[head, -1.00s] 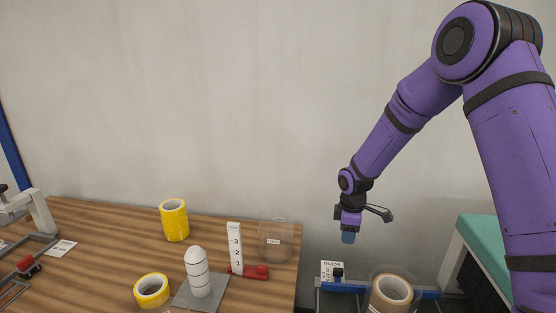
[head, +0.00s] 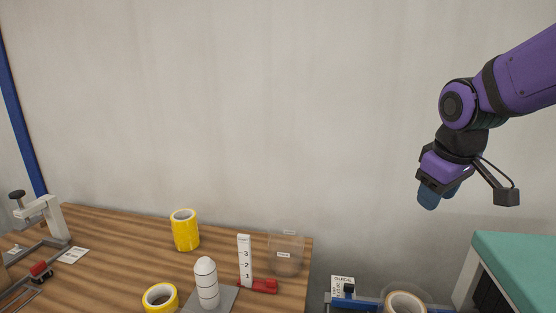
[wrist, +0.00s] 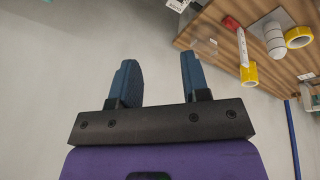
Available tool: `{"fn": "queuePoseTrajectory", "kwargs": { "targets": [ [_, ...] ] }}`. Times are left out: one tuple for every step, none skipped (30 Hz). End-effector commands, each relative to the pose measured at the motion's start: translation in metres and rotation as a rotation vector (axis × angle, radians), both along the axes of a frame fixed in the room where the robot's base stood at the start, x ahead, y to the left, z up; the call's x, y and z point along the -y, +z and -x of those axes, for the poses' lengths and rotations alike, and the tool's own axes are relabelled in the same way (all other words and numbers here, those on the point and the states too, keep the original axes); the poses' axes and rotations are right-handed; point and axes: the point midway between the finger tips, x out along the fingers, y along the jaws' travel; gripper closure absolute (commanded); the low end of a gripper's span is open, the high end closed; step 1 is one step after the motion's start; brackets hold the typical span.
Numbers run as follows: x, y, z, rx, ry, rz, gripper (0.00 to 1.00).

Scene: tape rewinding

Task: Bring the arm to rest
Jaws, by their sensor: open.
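My gripper (head: 438,195) hangs in the air in front of the wall at the right of the head view, above and to the left of the teal-topped stand. In the wrist view its two blue fingers (wrist: 158,82) are apart with nothing between them. My purple arm reaches in from the right edge of the head view. The gripper touches nothing.
The wooden table (head: 110,232) at left holds yellow tape rolls (head: 185,230), a white domed post (head: 206,283), a numbered white marker (head: 245,260) and a clear bin (head: 286,255). A tan roll (head: 405,303) sits low, beside the teal-topped stand (head: 520,262).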

Motion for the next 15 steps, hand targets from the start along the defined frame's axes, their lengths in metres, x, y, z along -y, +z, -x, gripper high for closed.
{"fn": "queuePoseTrajectory", "kwargs": {
  "targets": [
    [0.002,0.009,0.014,0.023,-0.033,-0.013,0.57],
    [0.002,0.013,0.023,0.032,-0.056,-0.023,0.57],
    [0.003,0.018,0.033,0.044,-0.085,-0.036,0.57],
    [0.004,0.021,0.042,0.053,-0.107,-0.047,0.57],
    [0.005,0.024,0.05,0.062,-0.129,-0.057,0.57],
    [0.006,0.028,0.061,0.075,-0.158,-0.071,0.57],
    [0.007,0.03,0.069,0.083,-0.18,-0.082,0.57],
    [0.007,0.032,0.077,0.092,-0.2,-0.095,0.57],
    [0.008,0.035,0.088,0.104,-0.228,-0.111,0.57],
    [0.008,0.036,0.096,0.113,-0.249,-0.123,0.57],
    [0.009,0.037,0.104,0.121,-0.268,-0.135,0.57],
    [0.009,0.039,0.114,0.131,-0.293,-0.15,0.57],
    [0.01,0.039,0.121,0.138,-0.311,-0.162,0.57],
    [0.01,0.04,0.127,0.145,-0.328,-0.174,0.57],
    [0.01,0.04,0.135,0.151,-0.348,-0.189,0.57]
  ]
}}
